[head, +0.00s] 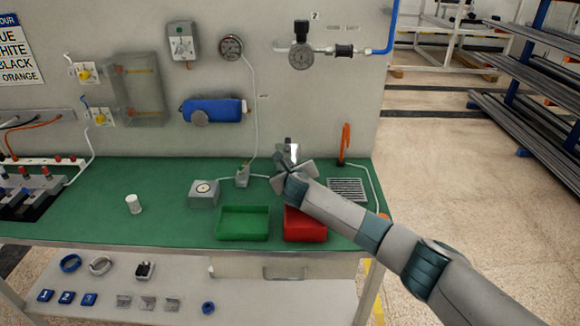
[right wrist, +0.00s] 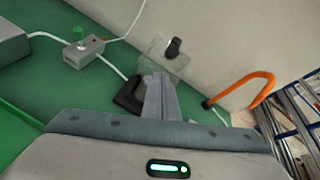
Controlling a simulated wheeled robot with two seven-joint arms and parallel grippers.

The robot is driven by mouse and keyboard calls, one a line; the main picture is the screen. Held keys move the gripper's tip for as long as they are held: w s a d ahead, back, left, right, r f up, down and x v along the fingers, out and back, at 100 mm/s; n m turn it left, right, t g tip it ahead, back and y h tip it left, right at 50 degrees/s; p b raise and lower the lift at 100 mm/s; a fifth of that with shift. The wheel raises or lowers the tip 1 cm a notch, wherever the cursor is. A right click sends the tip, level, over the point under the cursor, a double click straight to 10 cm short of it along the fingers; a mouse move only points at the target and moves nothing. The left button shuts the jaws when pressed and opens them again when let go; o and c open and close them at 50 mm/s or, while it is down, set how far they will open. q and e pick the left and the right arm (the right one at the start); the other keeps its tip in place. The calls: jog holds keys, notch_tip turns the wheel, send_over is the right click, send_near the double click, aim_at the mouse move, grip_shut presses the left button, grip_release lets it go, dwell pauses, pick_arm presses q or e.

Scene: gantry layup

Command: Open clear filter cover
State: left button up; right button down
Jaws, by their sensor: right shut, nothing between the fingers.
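A small clear cover (right wrist: 155,60) with a dark knob (right wrist: 173,47) stands at the back of the green bench, against the panel, in the right wrist view. In the head view my right gripper (head: 290,153) mostly hides that spot. My right gripper (right wrist: 160,88) is shut and empty, its fingers pointing at the clear cover and just short of it in the picture. I cannot tell whether they touch. A dark block (right wrist: 129,96) lies beside the fingers. My left gripper is not in view.
A green tray (head: 243,236) and a red tray (head: 305,236) sit at the bench's front. An orange hook (head: 345,141) stands right of the gripper, near a grille (head: 348,197). A larger clear box (head: 148,88) is on the panel at left.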

aim_at(289, 152)
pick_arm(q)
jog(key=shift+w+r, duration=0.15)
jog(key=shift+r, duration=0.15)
pick_arm(e)
jog(key=shift+w+r, duration=0.25)
